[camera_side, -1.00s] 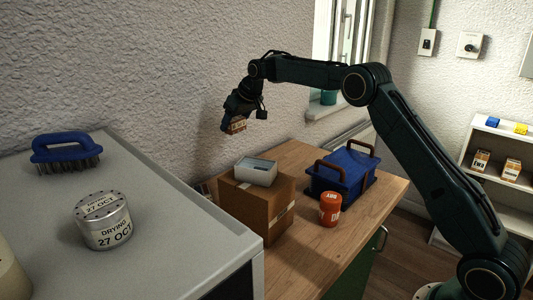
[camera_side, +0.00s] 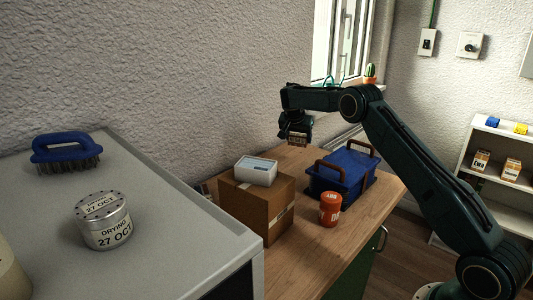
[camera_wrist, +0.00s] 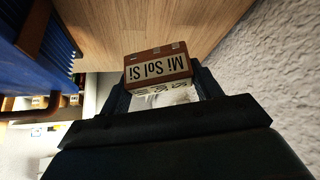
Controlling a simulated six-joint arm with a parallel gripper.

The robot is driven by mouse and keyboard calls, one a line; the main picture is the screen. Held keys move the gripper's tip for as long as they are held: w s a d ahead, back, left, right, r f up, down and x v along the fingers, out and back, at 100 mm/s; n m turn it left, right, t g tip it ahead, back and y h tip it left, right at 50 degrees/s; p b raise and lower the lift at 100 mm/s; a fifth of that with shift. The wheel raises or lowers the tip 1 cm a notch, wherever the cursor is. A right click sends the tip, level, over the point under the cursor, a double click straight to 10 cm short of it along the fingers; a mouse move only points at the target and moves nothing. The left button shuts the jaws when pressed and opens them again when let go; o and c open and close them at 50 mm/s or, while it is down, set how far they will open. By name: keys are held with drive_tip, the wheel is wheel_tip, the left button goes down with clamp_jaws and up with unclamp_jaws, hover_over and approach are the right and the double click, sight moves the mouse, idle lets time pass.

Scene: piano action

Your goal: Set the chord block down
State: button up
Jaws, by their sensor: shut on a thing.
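The chord block (camera_wrist: 157,66) is brown with a pale label reading "Mi Sol Si", upside down in the wrist view. My gripper (camera_side: 297,138) is shut on it and holds it between both fingers. In the side view the block (camera_side: 298,142) is small and dark under the gripper, near the wall and behind the blue crate (camera_side: 335,180). It appears held above the wooden bench (camera_wrist: 150,25); I cannot tell the exact gap.
A cardboard box (camera_side: 255,208) with a pale tray (camera_side: 256,170) on top stands left of the crate. An orange jar (camera_side: 330,209) stands in front. The textured wall (camera_wrist: 270,70) is close on the right in the wrist view. Similar blocks sit on a white shelf (camera_side: 490,150).

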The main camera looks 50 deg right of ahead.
drive_tip(key=shift+s+d+f, duration=0.1)
drive_tip(key=shift+s+d, duration=0.1)
drive_tip(key=shift+f, duration=4)
drive_tip(key=shift+f, duration=0.1)
drive_tip(key=o, duration=1)
drive_tip(key=v, duration=1.2)
drive_tip(key=shift+w, duration=0.1)
